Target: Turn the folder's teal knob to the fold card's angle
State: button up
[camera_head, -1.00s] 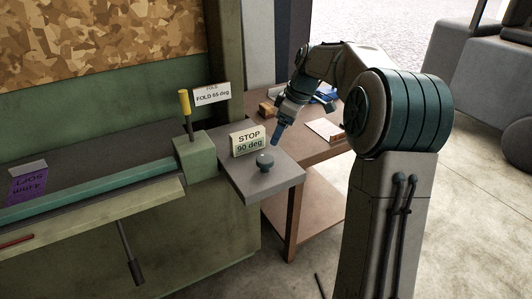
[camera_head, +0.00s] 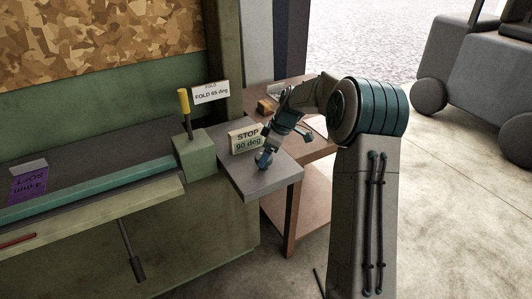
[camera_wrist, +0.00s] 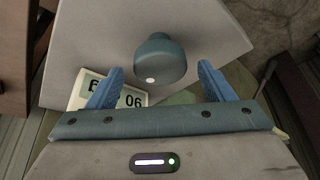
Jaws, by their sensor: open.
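The teal knob (camera_wrist: 160,58) stands on a grey shelf (camera_head: 272,183) at the right end of the green folder. In the wrist view it lies ahead of and between the open fingers of my gripper (camera_wrist: 160,84), with a gap on each side. It has a pale dot on its face. In the head view my gripper (camera_head: 264,160) is over the shelf and hides the knob. The stop sign (camera_head: 247,138) behind it reads "STOP 90 deg"; part of it shows in the wrist view (camera_wrist: 131,101). The fold card (camera_head: 211,92) reads "FOLD 65 deg".
A yellow-handled lever (camera_head: 185,105) rises from the folder's green block (camera_head: 194,157), left of the sign. A brown table (camera_head: 317,153) with small items stands behind the shelf. A purple tag (camera_head: 28,185) lies at far left.

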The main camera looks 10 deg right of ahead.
jog(key=shift+w+a+f, duration=0.1)
jog(key=shift+a+f, duration=0.1)
jog(key=shift+f, duration=0.35)
jog(key=c, duration=1)
jog(key=shift+o, duration=0.2)
